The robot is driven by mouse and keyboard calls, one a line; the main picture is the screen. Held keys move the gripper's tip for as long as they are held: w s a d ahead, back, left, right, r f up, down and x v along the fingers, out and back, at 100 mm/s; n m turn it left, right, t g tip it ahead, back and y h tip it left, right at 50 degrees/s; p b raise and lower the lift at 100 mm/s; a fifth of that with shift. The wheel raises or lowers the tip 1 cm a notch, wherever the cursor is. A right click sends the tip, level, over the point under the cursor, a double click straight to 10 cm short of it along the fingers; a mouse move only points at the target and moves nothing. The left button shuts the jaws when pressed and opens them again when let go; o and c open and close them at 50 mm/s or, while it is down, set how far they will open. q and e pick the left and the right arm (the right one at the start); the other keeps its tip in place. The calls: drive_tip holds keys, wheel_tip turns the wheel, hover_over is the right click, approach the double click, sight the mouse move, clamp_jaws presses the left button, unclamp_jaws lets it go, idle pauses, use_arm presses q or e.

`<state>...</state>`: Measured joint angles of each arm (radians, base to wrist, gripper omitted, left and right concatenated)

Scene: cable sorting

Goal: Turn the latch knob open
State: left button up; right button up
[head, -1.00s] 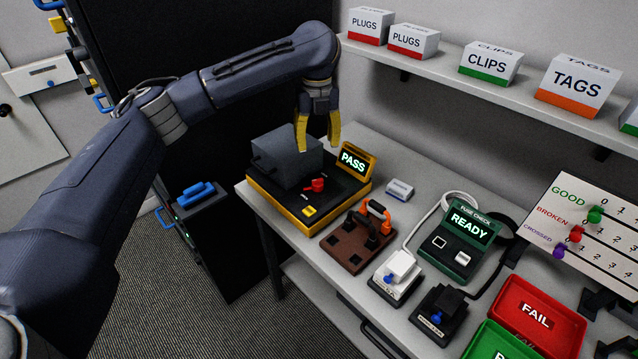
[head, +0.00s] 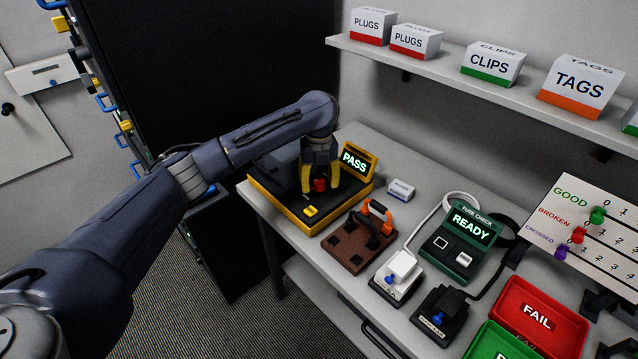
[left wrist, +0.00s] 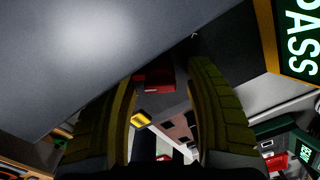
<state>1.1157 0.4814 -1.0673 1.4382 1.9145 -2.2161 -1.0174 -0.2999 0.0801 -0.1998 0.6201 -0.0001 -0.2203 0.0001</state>
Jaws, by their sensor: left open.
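The red latch knob (head: 320,185) is on the black and yellow tester (head: 291,208), in front of its grey box part (head: 273,163). My left gripper (head: 320,190) points down over the knob, its yellow fingers apart on either side of it. In the left wrist view the red knob (left wrist: 156,77) shows between the tips of the open fingers (left wrist: 164,85). I cannot tell whether a finger touches it. The grey box fills the upper left there. The PASS display (head: 355,160) is lit. My right gripper is not in view.
A yellow button (head: 310,211) is at the tester's front. A shelf (head: 440,80) with boxes hangs above.

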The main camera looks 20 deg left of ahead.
use_arm(q)
drive_tip(key=shift+f, duration=0.25)
drive_tip(key=shift+c, duration=0.5)
clamp_jaws()
